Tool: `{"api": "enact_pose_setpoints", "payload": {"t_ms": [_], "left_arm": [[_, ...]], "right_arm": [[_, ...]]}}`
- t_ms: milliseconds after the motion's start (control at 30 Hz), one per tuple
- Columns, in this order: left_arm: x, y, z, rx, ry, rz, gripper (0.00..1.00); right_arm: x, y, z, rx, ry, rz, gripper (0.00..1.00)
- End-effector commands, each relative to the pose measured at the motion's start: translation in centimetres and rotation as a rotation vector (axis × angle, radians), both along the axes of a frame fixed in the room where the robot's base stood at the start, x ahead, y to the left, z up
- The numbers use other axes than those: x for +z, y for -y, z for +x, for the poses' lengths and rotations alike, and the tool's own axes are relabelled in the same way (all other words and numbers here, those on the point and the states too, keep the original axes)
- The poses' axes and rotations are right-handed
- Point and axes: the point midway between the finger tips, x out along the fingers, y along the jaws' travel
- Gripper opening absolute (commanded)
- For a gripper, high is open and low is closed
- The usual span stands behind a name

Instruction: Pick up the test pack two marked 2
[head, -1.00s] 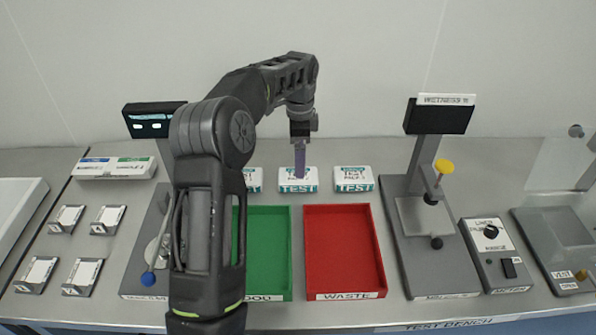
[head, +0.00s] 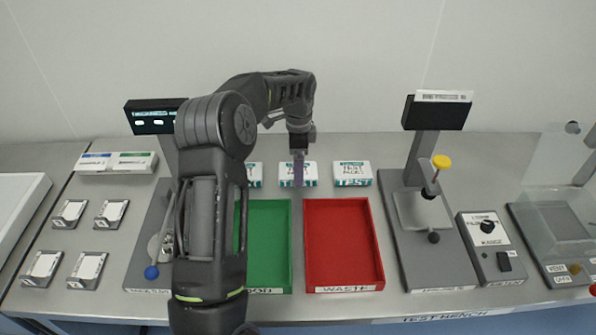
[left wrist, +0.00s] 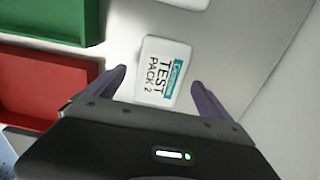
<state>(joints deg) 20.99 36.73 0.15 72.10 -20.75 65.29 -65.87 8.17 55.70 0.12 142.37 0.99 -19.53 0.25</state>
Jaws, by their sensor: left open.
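Test pack two (left wrist: 162,70) is a small white pack with a teal corner and the print "TEST PACK 2". In the left wrist view it lies on the bench between and just beyond the open fingers of my left gripper (left wrist: 158,92). In the head view my left gripper (head: 299,172) points down in front of the middle pack (head: 312,176) of a row of three, partly covering it. The fingers look apart from the pack. My right gripper is not in view.
Similar packs stand on either side, one at right (head: 352,174) and one at left (head: 255,175). In front are a green tray (head: 269,282) and a red waste tray (head: 345,283). A test stand (head: 425,150) rises to the right.

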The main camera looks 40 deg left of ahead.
Motion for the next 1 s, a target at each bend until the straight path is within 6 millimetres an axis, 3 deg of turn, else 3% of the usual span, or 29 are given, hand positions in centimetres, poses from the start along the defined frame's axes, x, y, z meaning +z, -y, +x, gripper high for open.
{"api": "enact_pose_setpoints", "payload": {"t_ms": [33,233,833,1000], "left_arm": [[-0.3,-0.1,-0.1,0.0,-0.003,-0.001,0.94],[-2.7,-0.1,-0.1,0.0,-0.001,0.0,0.94],[-2.9,-0.1,0.0,0.0,0.001,0.001,0.94],[-2.9,-0.1,0.0,0.0,0.001,0.001,0.8]], "right_arm": [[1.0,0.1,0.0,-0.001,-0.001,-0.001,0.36],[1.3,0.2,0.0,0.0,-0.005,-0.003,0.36],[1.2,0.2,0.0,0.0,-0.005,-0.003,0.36],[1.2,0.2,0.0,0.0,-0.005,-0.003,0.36]]}}
